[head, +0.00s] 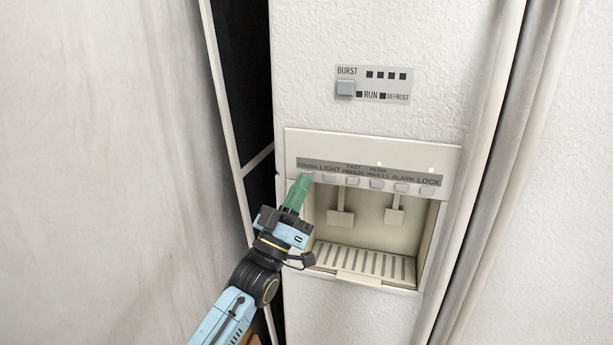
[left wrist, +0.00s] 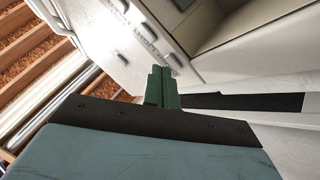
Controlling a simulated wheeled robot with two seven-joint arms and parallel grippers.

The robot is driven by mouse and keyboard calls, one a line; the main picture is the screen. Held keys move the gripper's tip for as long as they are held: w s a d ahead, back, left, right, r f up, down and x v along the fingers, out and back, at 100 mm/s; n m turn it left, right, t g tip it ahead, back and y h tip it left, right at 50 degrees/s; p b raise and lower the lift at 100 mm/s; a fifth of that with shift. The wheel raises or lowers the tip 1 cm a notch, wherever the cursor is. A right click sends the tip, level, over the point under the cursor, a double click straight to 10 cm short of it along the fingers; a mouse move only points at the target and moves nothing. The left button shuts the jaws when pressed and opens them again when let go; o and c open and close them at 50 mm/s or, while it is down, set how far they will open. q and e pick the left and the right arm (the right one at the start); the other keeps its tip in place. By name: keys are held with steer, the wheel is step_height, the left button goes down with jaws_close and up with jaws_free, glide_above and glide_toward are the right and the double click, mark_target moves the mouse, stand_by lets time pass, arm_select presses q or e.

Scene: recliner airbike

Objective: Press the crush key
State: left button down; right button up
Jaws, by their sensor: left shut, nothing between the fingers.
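The fridge's dispenser panel (head: 440,160) has a grey strip of labels with a row of small grey keys under it. The crush label (head: 307,164) is at the strip's left end. My left gripper (head: 304,178) is shut and empty, its green fingertips at the left end of the key row, right below that label. The fingertips cover the crush key, so I cannot tell whether they touch it or whether it is pressed. In the left wrist view the shut green fingers (left wrist: 162,88) point toward the panel. My right gripper is not in view.
The light key (head: 329,178) is close to the right of my fingertips, with several more keys beyond it. Below is the dispenser recess with two paddles and a slatted drip tray (head: 368,262). A dark gap runs along the fridge's left side.

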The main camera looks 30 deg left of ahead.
arm_select(q)
steer(key=shift+w+a, duration=0.1)
steer(key=shift+w, duration=0.25)
steer(key=shift+s, duration=0.15)
stand_by(0.3)
steer(key=shift+s+d+y+p, duration=0.3)
steer(key=shift+s+p, duration=0.15)
steer(key=shift+s, duration=0.25)
steer(key=s+p, duration=0.1)
steer(key=s, duration=0.2)
steer(key=s+d+p, duration=0.1)
steer(key=s+p, duration=0.1)
steer(key=shift+s+d, duration=0.15)
steer(key=shift+s, duration=0.25)
